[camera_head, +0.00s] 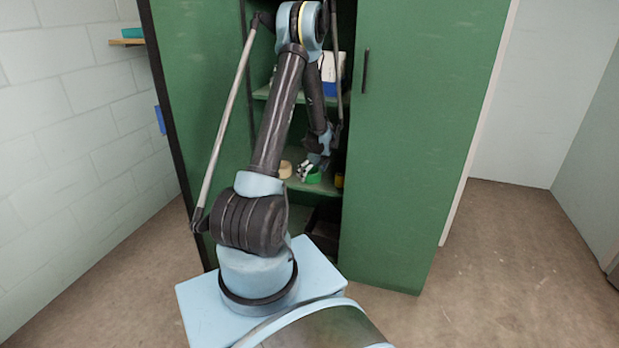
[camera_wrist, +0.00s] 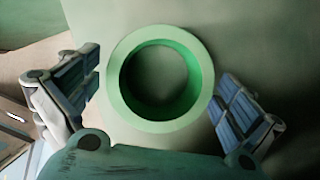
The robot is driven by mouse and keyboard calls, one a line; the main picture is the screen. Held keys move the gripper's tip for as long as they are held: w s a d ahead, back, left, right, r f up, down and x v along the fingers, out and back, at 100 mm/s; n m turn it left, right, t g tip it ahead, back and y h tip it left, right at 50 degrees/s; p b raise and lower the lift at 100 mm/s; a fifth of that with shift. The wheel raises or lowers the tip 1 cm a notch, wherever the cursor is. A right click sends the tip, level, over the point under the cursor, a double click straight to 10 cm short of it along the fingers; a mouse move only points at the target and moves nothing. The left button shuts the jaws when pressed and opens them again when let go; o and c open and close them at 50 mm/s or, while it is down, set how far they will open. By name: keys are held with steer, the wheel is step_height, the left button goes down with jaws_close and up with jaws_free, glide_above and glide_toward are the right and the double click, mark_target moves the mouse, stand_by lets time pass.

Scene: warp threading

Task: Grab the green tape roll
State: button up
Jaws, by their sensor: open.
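The green tape roll (camera_wrist: 190,116) is a ring that lies flat on a shelf, between the two open fingers of my gripper (camera_wrist: 162,98) in the wrist view. Both fingers look apart from the ring, one on each side. In the head view the green tape roll (camera_head: 313,178) is small and sits on a shelf in the green cabinet, with my gripper (camera_head: 309,168) over it. My gripper partly hides the roll there.
The green cabinet (camera_head: 415,130) has an open middle between its door panels. A tan roll (camera_head: 285,169) stands left of my gripper and a yellow item (camera_head: 339,180) to the right. A white and blue box (camera_head: 330,78) is on a higher shelf.

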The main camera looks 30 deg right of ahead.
steer(key=c, duration=1.1)
